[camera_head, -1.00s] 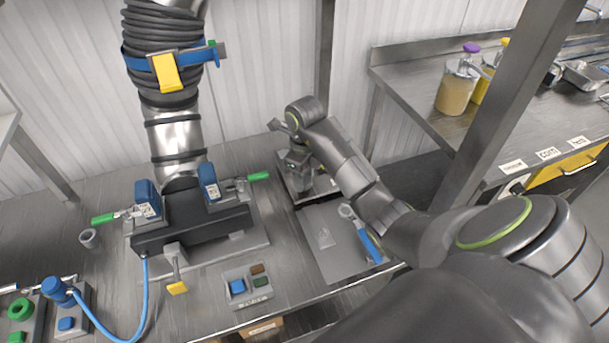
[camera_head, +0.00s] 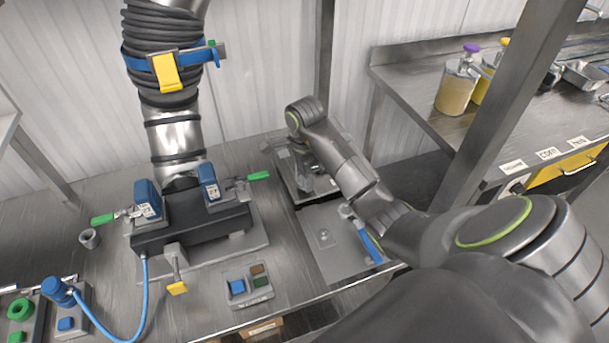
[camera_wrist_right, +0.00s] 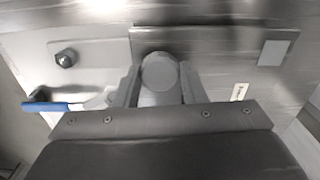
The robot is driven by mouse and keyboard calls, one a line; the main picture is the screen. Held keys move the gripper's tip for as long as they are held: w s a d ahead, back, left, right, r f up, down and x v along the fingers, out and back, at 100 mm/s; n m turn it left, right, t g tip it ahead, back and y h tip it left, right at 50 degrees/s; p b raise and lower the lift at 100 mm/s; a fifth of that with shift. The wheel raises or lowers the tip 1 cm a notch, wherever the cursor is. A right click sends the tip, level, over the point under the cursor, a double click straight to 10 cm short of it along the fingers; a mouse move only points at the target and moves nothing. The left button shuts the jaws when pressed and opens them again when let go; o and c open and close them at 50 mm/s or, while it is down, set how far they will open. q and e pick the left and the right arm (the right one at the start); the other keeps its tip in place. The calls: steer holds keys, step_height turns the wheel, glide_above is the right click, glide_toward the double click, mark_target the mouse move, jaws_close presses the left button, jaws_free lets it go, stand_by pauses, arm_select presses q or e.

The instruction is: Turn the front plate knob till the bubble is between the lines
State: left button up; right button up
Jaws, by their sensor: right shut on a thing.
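My right gripper (camera_wrist_right: 160,88) has its two fingers on either side of a round grey knob (camera_wrist_right: 159,71) in the right wrist view and is shut on it. In the head view, my right gripper (camera_head: 306,180) is over the grey base at the back, partly hidden by its own arm. A grey plate (camera_head: 338,256) lies in front of that base, with a small round fitting (camera_head: 324,235) on it. A dark knob (camera_wrist_right: 66,58) stands on a pale plate in the wrist view. I cannot make out a bubble or its lines. My left gripper is not in view.
A blue-handled tool (camera_head: 370,246) lies at the plate's right edge. A steel post (camera_head: 500,120) rises at the right.

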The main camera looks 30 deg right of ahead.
steer(key=shift+n, duration=1.6)
steer(key=o, duration=1)
steer(key=shift+r, duration=0.1)
